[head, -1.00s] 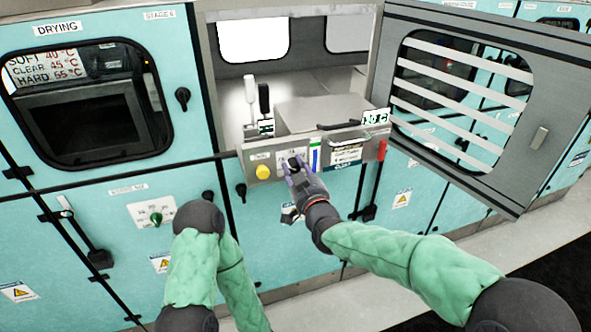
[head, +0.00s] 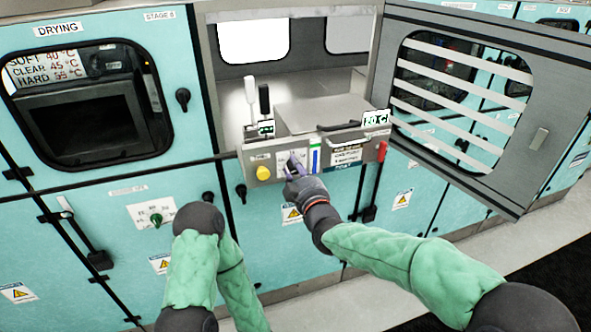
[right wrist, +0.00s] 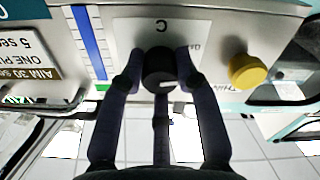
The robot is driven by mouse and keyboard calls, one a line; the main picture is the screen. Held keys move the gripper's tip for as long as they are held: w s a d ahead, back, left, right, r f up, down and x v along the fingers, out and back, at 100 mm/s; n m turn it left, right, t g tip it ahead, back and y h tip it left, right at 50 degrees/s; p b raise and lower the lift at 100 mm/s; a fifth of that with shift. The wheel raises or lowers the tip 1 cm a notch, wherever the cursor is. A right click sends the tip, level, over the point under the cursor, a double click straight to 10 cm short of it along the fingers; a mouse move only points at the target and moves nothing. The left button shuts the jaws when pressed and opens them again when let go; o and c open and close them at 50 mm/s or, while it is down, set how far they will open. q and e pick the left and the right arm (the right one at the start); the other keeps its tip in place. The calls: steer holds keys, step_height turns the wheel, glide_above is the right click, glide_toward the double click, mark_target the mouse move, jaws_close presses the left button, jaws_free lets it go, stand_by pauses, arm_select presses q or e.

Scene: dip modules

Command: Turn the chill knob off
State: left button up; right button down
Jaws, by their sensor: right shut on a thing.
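The black round knob (right wrist: 159,68) with a light pointer mark sits on a white plate on the metal control panel, under a printed "C". In the right wrist view the fingers of my right gripper (right wrist: 159,75) are shut around the knob, with one finger on each side. In the head view my right gripper (head: 292,165) is at the panel front and mostly hides the knob. My left arm (head: 195,255) is folded at the lower left, and its gripper does not show.
A yellow button (head: 263,173) is left of the knob, also in the right wrist view (right wrist: 247,71). A blue level strip (head: 315,155) and a label are on the other side. The grey door (head: 541,75) stands open at right.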

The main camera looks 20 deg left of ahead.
steer(key=shift+f+n, duration=0.2)
steer(key=shift+n, duration=0.9)
steer(key=shift+f+n, duration=0.2)
steer(key=shift+n, duration=0.9)
steer(key=c, duration=1)
jaws_free()
steer(key=shift+o, duration=0.5)
steer(key=shift+d+r, duration=0.1)
steer(key=shift+r, duration=0.1)
